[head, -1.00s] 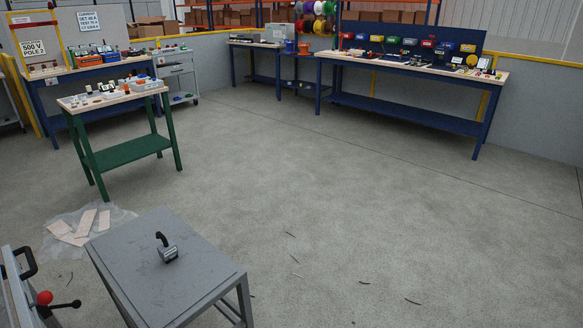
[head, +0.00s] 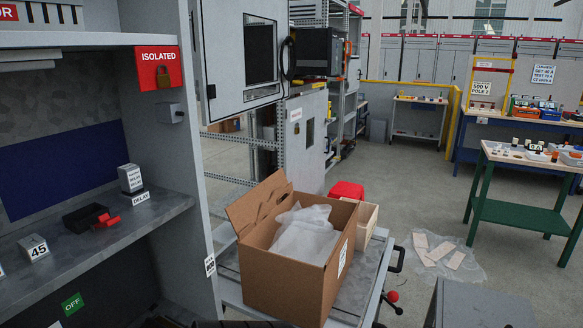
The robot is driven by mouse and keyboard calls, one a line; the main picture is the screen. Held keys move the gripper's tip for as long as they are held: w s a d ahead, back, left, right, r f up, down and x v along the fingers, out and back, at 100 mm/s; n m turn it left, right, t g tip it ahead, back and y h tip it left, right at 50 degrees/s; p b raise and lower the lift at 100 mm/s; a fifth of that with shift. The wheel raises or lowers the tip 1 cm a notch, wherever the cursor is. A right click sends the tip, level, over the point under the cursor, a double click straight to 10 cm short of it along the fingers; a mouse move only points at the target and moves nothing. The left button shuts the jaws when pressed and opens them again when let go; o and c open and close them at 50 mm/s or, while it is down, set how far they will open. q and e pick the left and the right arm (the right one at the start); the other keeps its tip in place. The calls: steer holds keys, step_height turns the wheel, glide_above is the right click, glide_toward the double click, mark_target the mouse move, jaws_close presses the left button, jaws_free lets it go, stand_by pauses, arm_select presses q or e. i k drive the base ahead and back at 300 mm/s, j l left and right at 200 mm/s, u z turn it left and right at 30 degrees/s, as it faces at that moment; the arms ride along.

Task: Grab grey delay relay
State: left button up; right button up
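A small grey block, apparently the grey delay relay (head: 131,179), stands on the grey cabinet shelf (head: 110,228) at the left. Its front carries small print that I cannot read clearly. A white label reading DELAY (head: 141,198) is at its foot, near the shelf's front edge.
A black tray (head: 85,217) with a red part (head: 107,220) sits left of the relay. A block marked 45 (head: 34,249) stands farther left. The cabinet's side wall (head: 170,150) rises right of the relay. An open cardboard box (head: 290,250) stands on a cart.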

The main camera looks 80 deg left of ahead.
mark_target(129, 174)
steer(key=u, duration=3.3)
steer(key=i+l+z, duration=0.1)
steer(key=l, duration=0.3)
steer(key=i+l+z, duration=0.1)
steer(key=l, duration=0.25)
steer(key=i+l+z, duration=0.1)
steer(key=l, duration=0.25)
steer(key=k+l+u, duration=0.2)
steer(key=k+u, duration=0.15)
steer(key=k, duration=0.2)
steer(key=k+u, duration=0.35)
steer(key=k, duration=0.2)
steer(key=i+l+z, duration=0.1)
steer(key=l+z, duration=0.2)
steer(key=i+l+z, duration=0.3)
steer(key=i+j, duration=0.3)
steer(key=i+j+z, duration=0.1)
steer(key=i+j, duration=0.2)
steer(key=j, duration=0.2)
